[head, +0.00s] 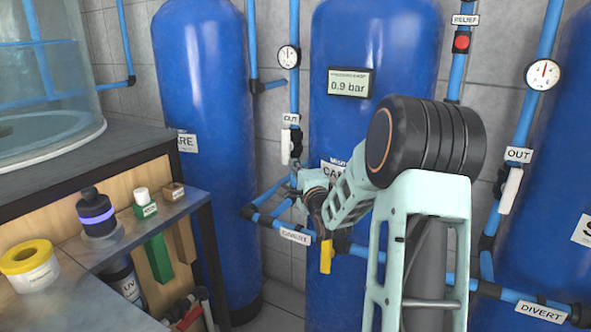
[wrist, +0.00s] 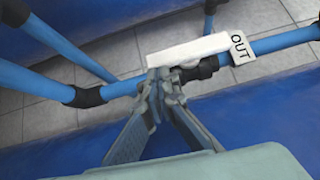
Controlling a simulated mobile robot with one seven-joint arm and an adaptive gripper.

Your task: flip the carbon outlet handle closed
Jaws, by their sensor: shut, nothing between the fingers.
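The carbon outlet handle (head: 285,146) is a white lever below the OUT tag (head: 290,119), left of the carbon tank in the head view. It lies along its blue pipe. In the wrist view the white handle (wrist: 192,48) runs along the pipe beside the OUT tag (wrist: 239,47). My gripper (wrist: 164,78) is shut and empty, its tips overlapping the handle's left end in that view. I cannot tell whether they touch. In the head view my gripper (head: 297,178) is just below the handle, partly hidden by my arm.
The blue carbon tank (head: 335,40) stands behind my arm. Another white handle (head: 510,190) is at the right. A yellow lever (head: 326,254) sits on the low pipe near my wrist. A gauge (head: 289,57) is above the handle. A bench (head: 80,250) is at left.

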